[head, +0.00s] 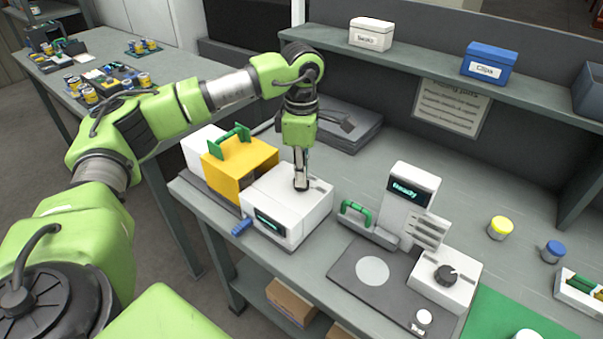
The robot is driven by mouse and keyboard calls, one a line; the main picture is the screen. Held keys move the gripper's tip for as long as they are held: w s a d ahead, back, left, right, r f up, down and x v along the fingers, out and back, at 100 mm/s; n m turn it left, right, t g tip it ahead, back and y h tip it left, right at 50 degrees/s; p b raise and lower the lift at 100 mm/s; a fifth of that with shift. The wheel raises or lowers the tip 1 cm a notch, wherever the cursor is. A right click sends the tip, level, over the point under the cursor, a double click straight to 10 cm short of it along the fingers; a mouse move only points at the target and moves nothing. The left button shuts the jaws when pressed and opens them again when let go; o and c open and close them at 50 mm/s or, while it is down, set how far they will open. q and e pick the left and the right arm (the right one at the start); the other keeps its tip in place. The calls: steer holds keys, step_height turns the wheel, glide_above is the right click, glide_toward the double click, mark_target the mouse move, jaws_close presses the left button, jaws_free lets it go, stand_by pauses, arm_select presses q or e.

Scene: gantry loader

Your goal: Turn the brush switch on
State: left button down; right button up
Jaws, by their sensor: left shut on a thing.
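A white box-shaped unit (312,214) with a small dark display (269,223) on its front stands near the front edge of the bench. My left gripper (302,184) points straight down onto the top of this unit. Its fingers are closed together on a small part there, at a dark slot in the top face. That part, which looks like the brush switch, is mostly hidden by the fingertips, so its position cannot be read. My right gripper is not in view.
A yellow housing (222,177) with a green handle stands left of the white unit, and a blue knob (242,227) sticks out in front. To the right are a "Ready" display device (408,199), a green handle (356,213) and a black dial (446,275). A shelf (420,66) runs behind.

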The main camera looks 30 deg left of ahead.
arm_select(q)
steer(key=c, duration=2.1)
jaws_free()
steer(key=shift+c, duration=0.2)
steer(key=shift+r, duration=0.1)
step_height(320, 180, up, 12)
